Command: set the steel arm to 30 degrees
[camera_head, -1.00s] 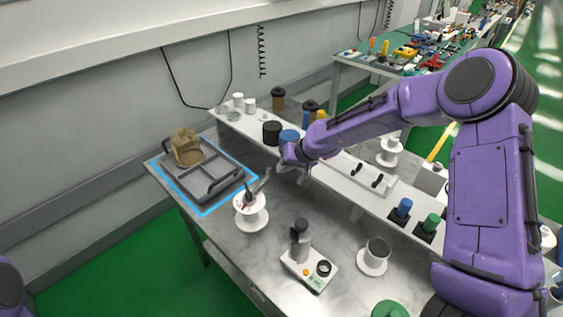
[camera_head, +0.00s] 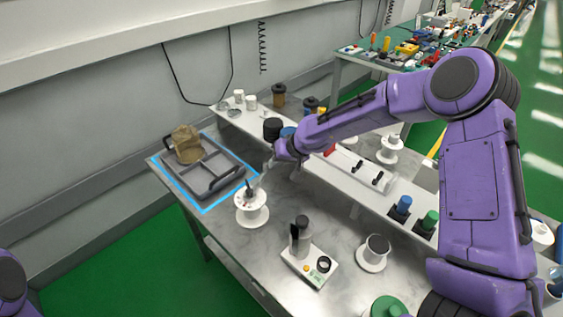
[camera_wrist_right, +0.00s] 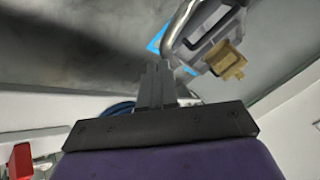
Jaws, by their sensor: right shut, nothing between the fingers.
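The steel arm (camera_head: 257,184) sits on a round white spool-like stand (camera_head: 251,214) near the left part of the bench. In the right wrist view a curved metal bar, which looks like the steel arm (camera_wrist_right: 183,27), passes just beyond and right of the fingertips. My right gripper (camera_head: 267,168) is at the steel arm's outer end, partly overlapping it in the head view. Its fingers (camera_wrist_right: 158,75) are together with nothing between them. I cannot tell whether they touch the arm. The arm's angle and any scale are too small to read. My left gripper is out of view.
A grey divided tray (camera_head: 205,174) with a brown pouch (camera_head: 186,145) lies left of the stand inside a blue outline. A device with a dark bottle (camera_head: 301,237) and a white spool (camera_head: 374,253) stand to the right. A raised white shelf (camera_head: 330,178) runs behind.

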